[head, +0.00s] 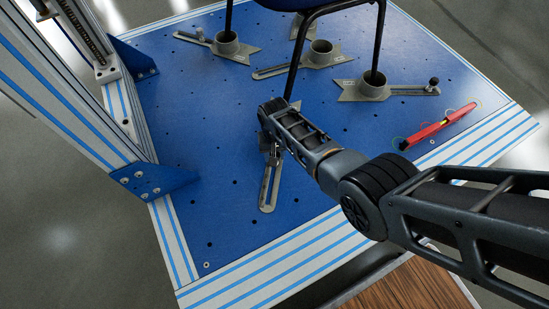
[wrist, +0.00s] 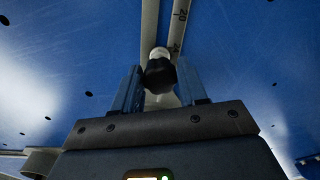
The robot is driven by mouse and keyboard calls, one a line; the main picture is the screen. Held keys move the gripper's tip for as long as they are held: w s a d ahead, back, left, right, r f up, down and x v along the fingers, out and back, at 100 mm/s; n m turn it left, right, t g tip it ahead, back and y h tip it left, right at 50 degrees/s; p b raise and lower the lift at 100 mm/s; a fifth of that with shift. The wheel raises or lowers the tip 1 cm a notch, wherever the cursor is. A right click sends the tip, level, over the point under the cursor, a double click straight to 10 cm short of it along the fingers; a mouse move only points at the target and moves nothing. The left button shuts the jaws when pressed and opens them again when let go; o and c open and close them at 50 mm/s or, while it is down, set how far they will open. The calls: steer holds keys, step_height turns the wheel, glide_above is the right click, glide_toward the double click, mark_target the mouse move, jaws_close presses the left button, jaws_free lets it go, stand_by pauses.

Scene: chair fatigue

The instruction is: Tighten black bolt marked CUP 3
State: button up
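A black knob-headed bolt (wrist: 160,74) stands on a grey slotted arm (wrist: 150,35) in the wrist view. A pale round part shows just beyond the bolt. My gripper (wrist: 160,80) has one finger on each side of the bolt head, very close to it; I cannot tell whether they touch. In the head view the slotted arm (head: 267,190) lies at the front of the blue plate, and my gripper (head: 272,155) is over its far end, mostly hidden by my arm. The bolt and its cup are hidden there. No CUP 3 marking is readable.
Several grey cups with slotted arms hold or stand near black chair legs (head: 380,40); one cup (head: 372,85) is at right. A red tool (head: 438,127) lies on the blue plate (head: 195,150) at right. A metal upright (head: 70,90) stands at left. The plate's front left is clear.

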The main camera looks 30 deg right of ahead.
steer(key=c, duration=0.6)
steer(key=m, duration=0.4)
steer(key=shift+c, duration=0.2)
steer(key=m, duration=0.4)
steer(key=o, duration=1)
steer(key=shift+o, duration=0.2)
